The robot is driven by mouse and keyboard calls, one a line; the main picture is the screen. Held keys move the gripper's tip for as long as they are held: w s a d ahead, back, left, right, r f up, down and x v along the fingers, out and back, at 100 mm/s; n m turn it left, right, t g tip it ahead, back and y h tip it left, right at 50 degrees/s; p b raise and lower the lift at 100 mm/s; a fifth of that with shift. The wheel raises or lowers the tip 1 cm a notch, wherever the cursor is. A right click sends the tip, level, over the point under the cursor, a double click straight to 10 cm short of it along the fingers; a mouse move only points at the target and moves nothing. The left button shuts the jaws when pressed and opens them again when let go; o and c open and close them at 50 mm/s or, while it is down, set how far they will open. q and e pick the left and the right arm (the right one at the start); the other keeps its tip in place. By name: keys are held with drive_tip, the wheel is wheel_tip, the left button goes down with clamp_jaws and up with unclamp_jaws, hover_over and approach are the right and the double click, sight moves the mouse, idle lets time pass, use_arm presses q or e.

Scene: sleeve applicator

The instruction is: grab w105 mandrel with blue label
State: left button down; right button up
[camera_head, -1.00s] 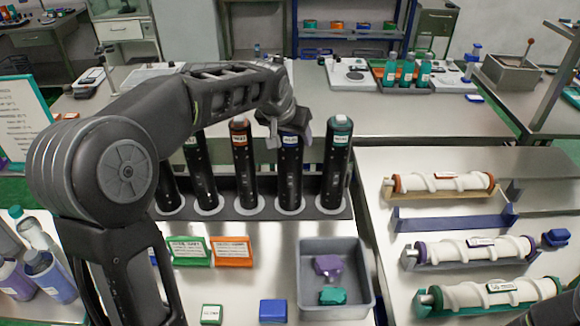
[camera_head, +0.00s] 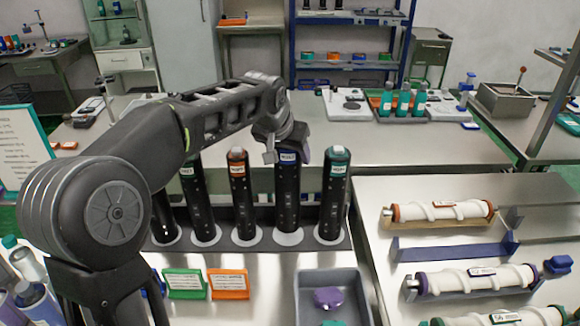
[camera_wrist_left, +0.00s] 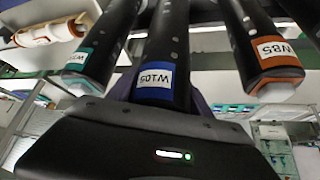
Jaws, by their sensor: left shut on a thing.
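The W105 mandrel (camera_head: 288,200) is a tall black cylinder with a blue label band near its top. It stands upright in the rack, its foot in a pale ring. My left gripper (camera_head: 289,147) is shut on its top end and partly hides it. In the left wrist view, the W105 mandrel (camera_wrist_left: 168,45) runs up from the gripper, with its label and blue band readable. A green-banded mandrel (camera_head: 334,195) stands to its right and an orange-banded mandrel (camera_head: 240,195) to its left. My right gripper is not seen.
Other black mandrels (camera_head: 199,205) stand further left in the rack (camera_head: 265,214). Label cards (camera_head: 228,284) and a grey bin (camera_head: 330,277) lie in front. White rollers (camera_head: 445,210) rest on stands on the right table.

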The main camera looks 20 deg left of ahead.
use_arm(q)
wheel_tip(320, 180, up, 6)
drive_tip(key=shift+r, duration=0.25)
idle(0.6)
